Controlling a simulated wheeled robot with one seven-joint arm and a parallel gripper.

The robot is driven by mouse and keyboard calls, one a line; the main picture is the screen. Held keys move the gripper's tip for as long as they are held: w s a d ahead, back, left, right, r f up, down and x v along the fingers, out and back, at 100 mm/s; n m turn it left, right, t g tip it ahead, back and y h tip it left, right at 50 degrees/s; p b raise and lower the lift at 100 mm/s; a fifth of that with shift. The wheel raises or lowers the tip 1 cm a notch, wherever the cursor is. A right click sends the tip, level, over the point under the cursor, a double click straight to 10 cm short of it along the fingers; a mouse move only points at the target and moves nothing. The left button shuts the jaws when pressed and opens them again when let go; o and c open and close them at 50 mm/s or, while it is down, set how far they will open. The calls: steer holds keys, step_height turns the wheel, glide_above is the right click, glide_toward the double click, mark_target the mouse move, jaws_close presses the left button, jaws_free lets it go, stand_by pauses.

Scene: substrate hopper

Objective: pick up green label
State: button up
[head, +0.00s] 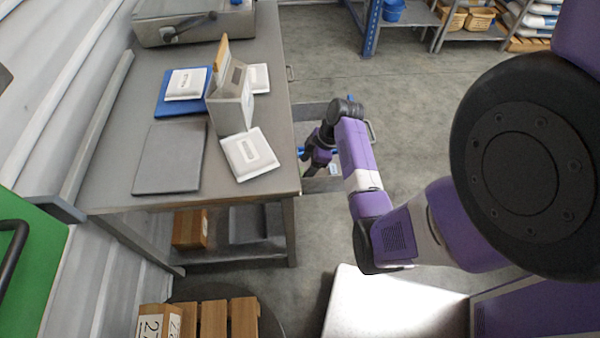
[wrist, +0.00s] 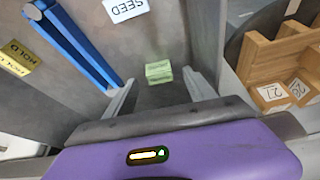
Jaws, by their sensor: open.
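The green label (wrist: 158,71) is a small pale green piece on a grey surface in the wrist view, with faint markings. My gripper (wrist: 160,80) is open and empty, with one finger on each side of the label in the picture. I cannot tell how far the fingertips are above it. In the head view my gripper (head: 315,160) hangs over a drawer (head: 322,186) at the right side of the workbench. The green label is not clear there.
A white SEED label (wrist: 123,8), a blue bar (wrist: 72,42) and a yellow HOLD label (wrist: 18,60) lie near. A wooden crate (wrist: 262,58) with numbered boxes shows at right. The workbench (head: 240,190) carries trays and a hopper (head: 231,98).

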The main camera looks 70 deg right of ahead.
steer(key=shift+x, duration=1.3)
jaws_close()
steer(key=shift+d+r, duration=0.1)
